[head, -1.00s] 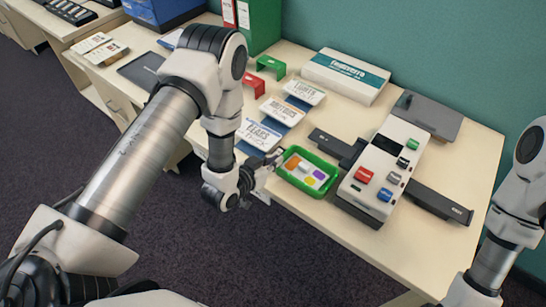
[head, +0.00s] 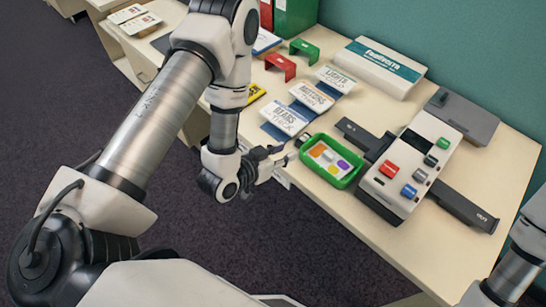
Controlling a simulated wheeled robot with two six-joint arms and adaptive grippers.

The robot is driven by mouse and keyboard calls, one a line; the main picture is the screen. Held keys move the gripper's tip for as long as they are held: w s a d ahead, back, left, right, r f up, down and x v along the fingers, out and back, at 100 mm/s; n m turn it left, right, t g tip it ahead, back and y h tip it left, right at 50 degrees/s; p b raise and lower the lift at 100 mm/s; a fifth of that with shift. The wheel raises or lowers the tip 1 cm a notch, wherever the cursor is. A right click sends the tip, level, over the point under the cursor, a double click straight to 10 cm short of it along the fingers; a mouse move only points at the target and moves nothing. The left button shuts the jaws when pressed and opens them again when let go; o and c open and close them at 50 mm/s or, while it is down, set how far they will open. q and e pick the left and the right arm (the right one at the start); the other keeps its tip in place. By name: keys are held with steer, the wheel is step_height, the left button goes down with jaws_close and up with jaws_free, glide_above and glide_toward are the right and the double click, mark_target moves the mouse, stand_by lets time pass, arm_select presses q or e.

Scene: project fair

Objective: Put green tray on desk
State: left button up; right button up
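The green tray (head: 323,174) lies on the desk (head: 385,253) near its front edge, left of the white device. It holds a light insert with several coloured patches. My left gripper (head: 291,153) is at the tray's left side, over the desk's front edge. Its fingers look spread, with their tips close to the tray's left rim; whether they touch it is unclear. I see nothing held between them. My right arm enters at the lower right, and its gripper is out of view.
A white device (head: 391,177) with coloured buttons stands right of the tray on a dark bar. Label cards (head: 286,118) lie behind the tray. A white box (head: 370,67) and red and green brackets stand farther back. The desk's front right is clear.

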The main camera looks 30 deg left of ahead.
arm_select(q)
steer(key=v, duration=0.5)
steer(key=s+a+f+n+g+y, duration=0.2)
steer(key=s+f+n+g+y, duration=0.1)
steer(key=s+f+g, duration=0.9)
steer(key=s+f+y, duration=0.1)
steer(key=s+f, duration=0.2)
steer(key=s, duration=0.3)
steer(key=shift+a+f+g, duration=0.15)
steer(key=shift+a+g, duration=0.15)
steer(key=shift+g, duration=0.1)
steer(key=shift+s, duration=0.1)
